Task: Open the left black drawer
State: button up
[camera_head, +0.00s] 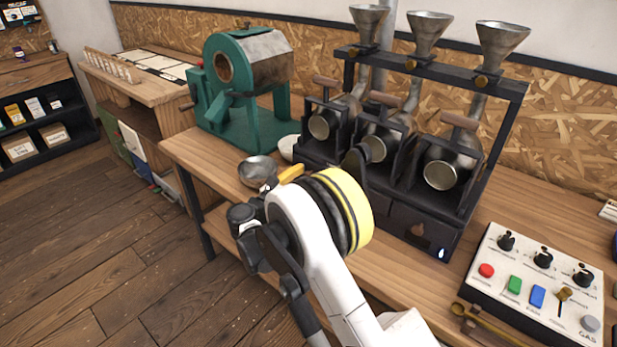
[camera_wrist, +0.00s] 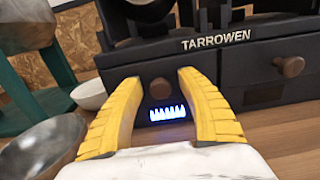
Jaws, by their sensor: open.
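The left black drawer (camera_wrist: 148,80) is in the lower front of the black roaster, with a round brown knob (camera_wrist: 160,88). It looks closed. My gripper (camera_wrist: 158,76) is open, its yellow fingers on either side of the knob in the wrist view. I cannot tell whether they touch it. In the head view one yellow finger of my gripper (camera_head: 291,173) shows beside the roaster, and my arm hides the left drawer. Another black drawer (camera_wrist: 262,75) with a brown knob sits to the right, under the TARROWEN lettering.
Blue-white flames (camera_wrist: 167,112) glow below the left knob. A metal bowl (camera_head: 257,171) and a white bowl (camera_head: 287,148) stand left of the roaster, near a green machine (camera_head: 245,85). A control panel (camera_head: 535,285) lies to the right on the wooden table.

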grip_shut()
jog(key=v, duration=1.2)
jog(key=shift+s+a, duration=0.15)
jog(key=shift+a, duration=0.05)
grip_release()
jog(key=shift+s+a, duration=0.2)
jog(key=shift+s, duration=0.05)
jog(key=shift+w+d, duration=0.1)
